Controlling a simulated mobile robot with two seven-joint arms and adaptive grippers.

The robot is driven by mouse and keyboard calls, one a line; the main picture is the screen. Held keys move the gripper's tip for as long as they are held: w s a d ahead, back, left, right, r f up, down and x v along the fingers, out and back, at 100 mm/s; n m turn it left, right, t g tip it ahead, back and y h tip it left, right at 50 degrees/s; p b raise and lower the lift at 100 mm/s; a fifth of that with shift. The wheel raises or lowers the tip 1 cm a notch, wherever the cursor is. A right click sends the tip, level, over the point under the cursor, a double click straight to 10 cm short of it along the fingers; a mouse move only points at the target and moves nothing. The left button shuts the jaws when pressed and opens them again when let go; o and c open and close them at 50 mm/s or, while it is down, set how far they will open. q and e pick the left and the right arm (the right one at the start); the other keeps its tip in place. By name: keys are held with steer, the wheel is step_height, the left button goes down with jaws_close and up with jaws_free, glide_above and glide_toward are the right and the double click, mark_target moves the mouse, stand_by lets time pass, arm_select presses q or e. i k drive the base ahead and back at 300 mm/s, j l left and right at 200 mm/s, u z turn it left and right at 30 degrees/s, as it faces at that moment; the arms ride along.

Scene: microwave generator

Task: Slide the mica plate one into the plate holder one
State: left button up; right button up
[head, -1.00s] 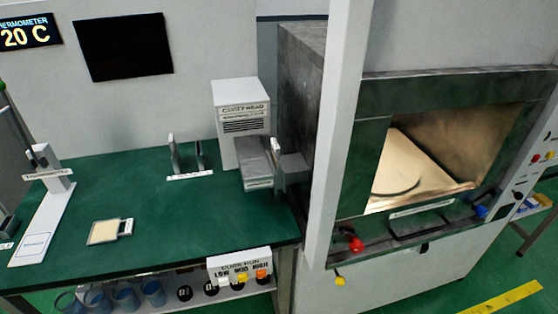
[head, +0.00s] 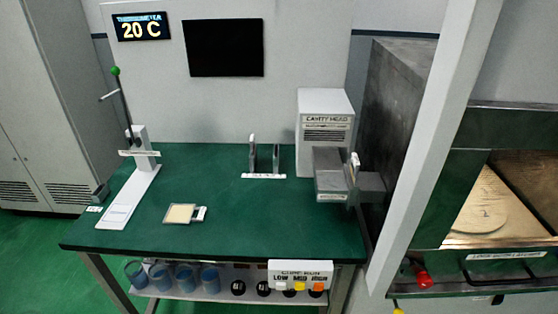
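A thin cream square plate (head: 180,213) with a pale frame and a small white tab on its right side lies flat on the green bench (head: 225,225); it looks like the mica plate. Behind it, a small stand with two upright posts and a white label strip (head: 263,176) stands near the bench's back edge. The label is too small to read, so I cannot tell whether this is plate holder one. Neither of my grippers shows.
A white lever press (head: 146,165) stands at the bench's left. The grey cavity head unit (head: 325,115) stands at the right, beside a dark metal oven (head: 395,120). Blue cups (head: 185,278) and a button box (head: 300,275) sit below. The bench's front middle is clear.

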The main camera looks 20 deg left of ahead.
mark_target(355, 165)
steer(key=i+j+z, duration=0.1)
steer(key=j, duration=0.65)
steer(key=i+j, duration=0.1)
steer(key=j, duration=0.65)
steer(key=i+j+z, duration=0.15)
steer(key=j, duration=0.6)
steer(key=k, duration=0.05)
